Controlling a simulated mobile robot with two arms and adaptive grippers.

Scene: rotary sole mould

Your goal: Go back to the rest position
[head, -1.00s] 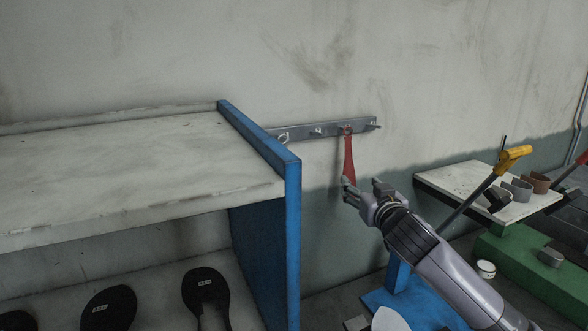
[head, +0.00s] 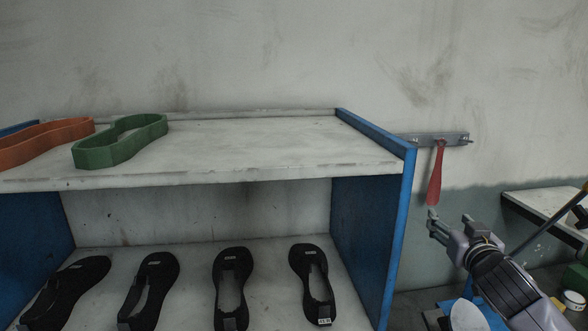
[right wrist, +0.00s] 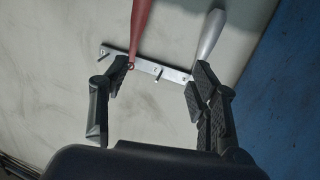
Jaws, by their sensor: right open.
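My right gripper (head: 450,217) is at the right of the head view, in front of the wall and just below the red tool. Its fingers are apart with nothing between them. The right wrist view also shows the open fingers (right wrist: 160,75). The red tool (head: 436,175) hangs from a metal hook rail (head: 455,139) on the wall; its red handle (right wrist: 141,25) also shows in the right wrist view. A silver handle (right wrist: 207,36) hangs beside it on the rail. My left gripper is in neither view.
A shelf with blue sides (head: 375,220) fills the left and middle. Its upper board (head: 260,150) carries an orange ring (head: 40,143) and a green ring (head: 120,142). Several black soles (head: 232,290) lie below. A worktable (head: 550,205) stands at the right.

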